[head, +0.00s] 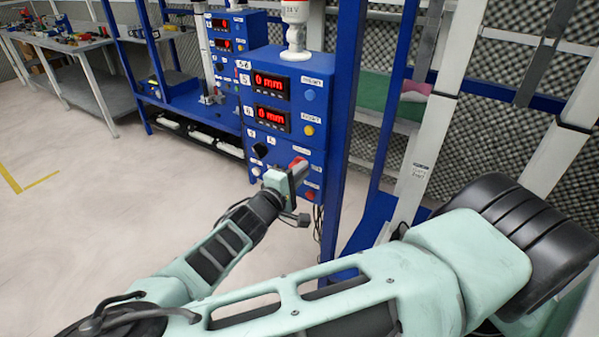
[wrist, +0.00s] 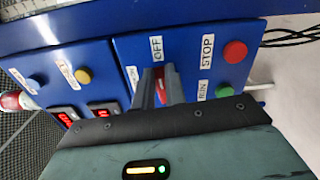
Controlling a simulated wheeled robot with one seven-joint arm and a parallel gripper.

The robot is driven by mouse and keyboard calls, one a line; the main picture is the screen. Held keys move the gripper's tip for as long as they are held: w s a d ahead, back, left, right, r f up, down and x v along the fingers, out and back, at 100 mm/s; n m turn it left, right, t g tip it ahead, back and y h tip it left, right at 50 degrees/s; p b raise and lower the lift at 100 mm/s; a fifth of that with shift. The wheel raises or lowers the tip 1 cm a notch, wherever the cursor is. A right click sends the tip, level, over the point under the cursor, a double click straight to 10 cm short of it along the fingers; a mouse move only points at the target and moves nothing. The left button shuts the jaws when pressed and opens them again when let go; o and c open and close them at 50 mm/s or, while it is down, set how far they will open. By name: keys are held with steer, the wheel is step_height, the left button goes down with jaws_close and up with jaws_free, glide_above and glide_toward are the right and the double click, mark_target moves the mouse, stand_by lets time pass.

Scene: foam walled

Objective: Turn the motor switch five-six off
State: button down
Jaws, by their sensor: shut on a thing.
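The blue control box (head: 285,65) labelled 5,6 is in the middle of the head view. Its red motor switch (wrist: 161,88) is between my finger pads in the wrist view, just below the OFF label (wrist: 157,48). My gripper (head: 298,168) is at the lower panel of the box and shut on the switch; it also shows in the wrist view (wrist: 158,90). The fingers cover most of the switch, so I cannot tell which way it is turned.
A red STOP button (wrist: 235,52) and a green RUN button (wrist: 224,90) sit right of the switch in the wrist view. A blue upright post (head: 342,110) stands close to the box's right side. Open floor (head: 120,220) lies to the left.

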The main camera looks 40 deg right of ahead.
steer(key=shift+f+m, duration=0.15)
steer(key=shift+m, duration=0.35)
steer(key=c, duration=1.4)
jaws_free()
steer(key=shift+c, duration=0.2)
steer(key=b+v, duration=0.2)
steer(key=v, duration=1.5)
steer(key=shift+a, duration=0.2)
steer(key=shift+s, duration=0.15)
